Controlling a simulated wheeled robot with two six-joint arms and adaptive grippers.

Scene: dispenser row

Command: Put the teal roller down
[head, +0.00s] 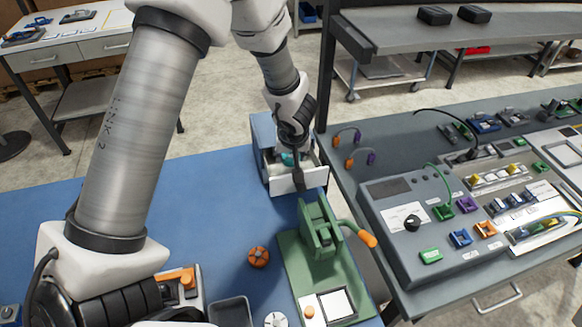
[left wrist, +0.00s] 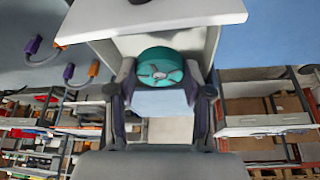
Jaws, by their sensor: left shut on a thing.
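The teal roller (left wrist: 160,62) is a short round piece with a spoked end face, held between the fingers of my left gripper (left wrist: 163,88) in the left wrist view. In the head view my left gripper (head: 291,152) points down into the open top of a blue-grey dispenser box with a white front (head: 296,181). Only a small teal patch of the roller (head: 287,158) shows there, beside the fingers and above the white front. Whether the roller touches the box floor is hidden. My right gripper is not in view.
A green press-like fixture (head: 320,235) with an orange handle stands just in front of the box. A grey control panel bench (head: 440,215) is at right.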

